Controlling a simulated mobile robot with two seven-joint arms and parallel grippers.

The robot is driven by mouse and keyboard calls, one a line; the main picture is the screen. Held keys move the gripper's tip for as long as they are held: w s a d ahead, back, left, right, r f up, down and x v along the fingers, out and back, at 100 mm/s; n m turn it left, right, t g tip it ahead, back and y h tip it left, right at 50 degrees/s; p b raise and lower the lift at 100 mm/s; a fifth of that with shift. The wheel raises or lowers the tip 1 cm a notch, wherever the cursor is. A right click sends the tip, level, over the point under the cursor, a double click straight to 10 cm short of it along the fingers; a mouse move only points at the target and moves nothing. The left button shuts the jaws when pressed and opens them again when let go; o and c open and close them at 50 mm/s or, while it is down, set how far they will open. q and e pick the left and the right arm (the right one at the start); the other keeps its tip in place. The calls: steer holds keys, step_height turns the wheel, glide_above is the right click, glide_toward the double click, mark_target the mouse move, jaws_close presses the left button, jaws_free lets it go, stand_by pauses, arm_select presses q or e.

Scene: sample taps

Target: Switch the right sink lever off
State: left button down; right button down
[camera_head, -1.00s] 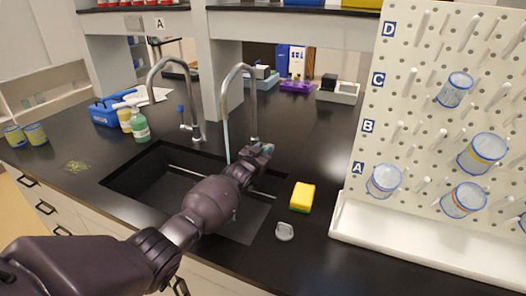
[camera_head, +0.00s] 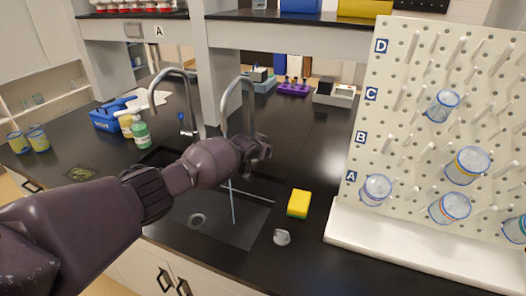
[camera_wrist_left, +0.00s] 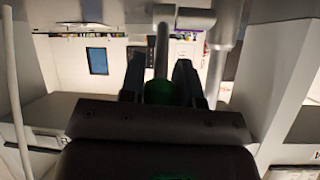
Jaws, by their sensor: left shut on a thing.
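The right sink tap (camera_head: 252,100) is a tall grey gooseneck behind the black sink (camera_head: 245,232). A thin bluish water stream (camera_head: 232,205) shows below my arm, falling into the basin. My left gripper (camera_head: 262,147) is at the base of this tap, and my wrist hides the lever there in the head view. In the left wrist view, the gripper's dark fingers (camera_wrist_left: 158,82) stand on both sides of a green lever handle (camera_wrist_left: 160,94) and are shut on it. A grey rod rises behind the handle. My right gripper is not in view.
The left tap (camera_head: 172,74) with a blue lever (camera_head: 181,117) stands left of my arm. A yellow sponge (camera_head: 299,203) and a small clear piece (camera_head: 282,237) lie right of the sink. A white pegboard (camera_head: 400,140) with beakers stands at the right.

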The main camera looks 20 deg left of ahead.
arm_select(q)
steer(key=shift+w+g, duration=0.2)
steer(key=shift+g, duration=0.3)
steer(key=c, duration=0.9)
jaws_free()
steer(key=shift+r, duration=0.1)
steer(key=shift+s+r, duration=0.1)
steer(key=shift+r, duration=0.05)
steer(key=shift+p+v, duration=0.65)
steer(key=shift+v, duration=4.6)
